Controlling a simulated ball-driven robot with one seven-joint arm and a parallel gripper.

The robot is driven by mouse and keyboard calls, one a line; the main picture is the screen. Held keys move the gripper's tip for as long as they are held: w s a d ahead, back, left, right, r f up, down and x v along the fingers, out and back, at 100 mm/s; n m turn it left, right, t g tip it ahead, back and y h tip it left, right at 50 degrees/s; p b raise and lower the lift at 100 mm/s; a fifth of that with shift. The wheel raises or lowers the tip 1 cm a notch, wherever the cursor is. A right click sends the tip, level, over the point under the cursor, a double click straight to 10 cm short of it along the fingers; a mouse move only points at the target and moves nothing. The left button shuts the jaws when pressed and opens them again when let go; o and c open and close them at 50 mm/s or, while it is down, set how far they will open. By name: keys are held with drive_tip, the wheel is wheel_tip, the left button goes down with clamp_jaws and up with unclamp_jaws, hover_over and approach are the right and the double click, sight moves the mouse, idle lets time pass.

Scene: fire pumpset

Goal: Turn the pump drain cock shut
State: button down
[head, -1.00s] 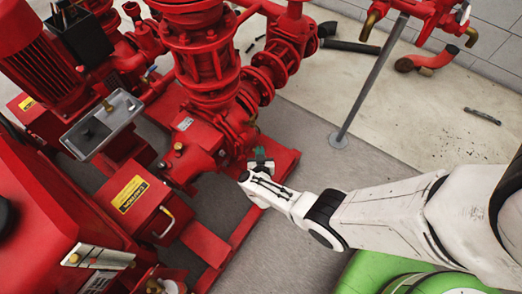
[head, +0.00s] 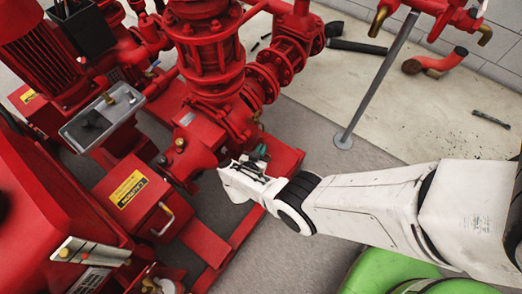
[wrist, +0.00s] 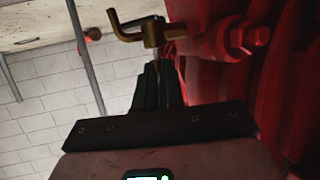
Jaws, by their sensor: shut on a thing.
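The pump drain cock (wrist: 152,33) is a brass fitting with a bent spout pointing left, seen at the top of the wrist view. It joins the red pump body on its right. My gripper (wrist: 158,66) has its dark fingers close together, shut on the lower part of the cock, most likely its handle. The fingertips hide most of the held part. In the head view my gripper (head: 262,153) is beside the foot of the red pump (head: 215,135), and the cock itself cannot be made out there.
A red caution box (head: 133,190) and a grey tray (head: 102,118) stand to the left. A grey post (head: 375,85) stands to the right. The floor between post and pump is clear.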

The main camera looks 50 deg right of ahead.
drive_tip(key=c, duration=1.3)
unclamp_jaws()
drive_tip(key=shift+o, duration=0.2)
drive_tip(key=p+v, duration=0.5)
drive_tip(key=v, duration=0.5)
drive_tip(key=shift+s+a, duration=0.2)
drive_tip(key=shift+a, duration=0.1)
drive_tip(key=shift+o, duration=0.4)
drive_tip(key=shift+r, duration=0.1)
